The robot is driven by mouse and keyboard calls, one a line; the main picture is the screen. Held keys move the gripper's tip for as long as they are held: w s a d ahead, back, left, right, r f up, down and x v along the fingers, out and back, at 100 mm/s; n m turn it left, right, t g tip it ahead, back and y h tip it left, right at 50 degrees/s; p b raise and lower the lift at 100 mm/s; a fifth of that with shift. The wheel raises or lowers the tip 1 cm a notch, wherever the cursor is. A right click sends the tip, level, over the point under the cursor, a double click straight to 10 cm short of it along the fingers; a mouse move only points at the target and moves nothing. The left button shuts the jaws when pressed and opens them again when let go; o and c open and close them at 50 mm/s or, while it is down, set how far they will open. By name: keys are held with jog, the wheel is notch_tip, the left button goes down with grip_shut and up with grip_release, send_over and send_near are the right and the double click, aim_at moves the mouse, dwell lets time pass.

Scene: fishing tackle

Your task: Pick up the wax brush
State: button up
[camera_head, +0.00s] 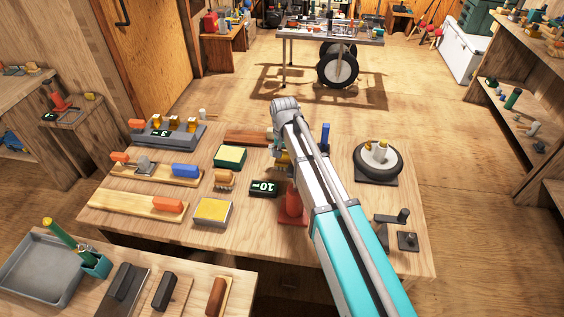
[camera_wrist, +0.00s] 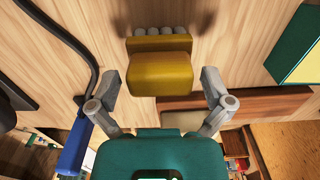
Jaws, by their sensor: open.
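A yellow-gold block with a row of round grey tufts along one side, which looks like the wax brush (camera_wrist: 160,72), lies on the wooden bench top in the wrist view. In the head view a yellow part of it (camera_head: 282,158) shows just below my gripper (camera_head: 278,142), mostly hidden by my arm. In the wrist view my gripper (camera_wrist: 161,82) is open. Its two grey fingers stand left and right of the gold block, with a visible gap on each side. I cannot tell how far above the bench the fingertips are.
A blue-handled tool with a black cable (camera_wrist: 76,148) lies left of my gripper. A brown wooden block (camera_wrist: 255,102) and a green box (camera_wrist: 297,62) are at right.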

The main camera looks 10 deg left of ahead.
aim_at(284, 153)
dwell(0.3)
jog(key=c, duration=1)
jog(key=shift+r, duration=0.15)
notch_tip(284, 153, up, 3)
jog(key=p, duration=0.3)
jog(key=shift+s+a+r+p, duration=1.25)
jog(key=shift+s+r+p, duration=0.4)
jog(key=shift+s, duration=0.3)
jog(key=shift+s+a+r+p, duration=1.25)
jog(key=shift+s+r+p, duration=0.4)
jog(key=shift+s, duration=0.35)
jog(key=shift+s+a+r+p, duration=1.25)
jog(key=shift+s+r+p, duration=0.4)
jog(key=shift+s, duration=0.3)
jog(key=shift+f, duration=0.1)
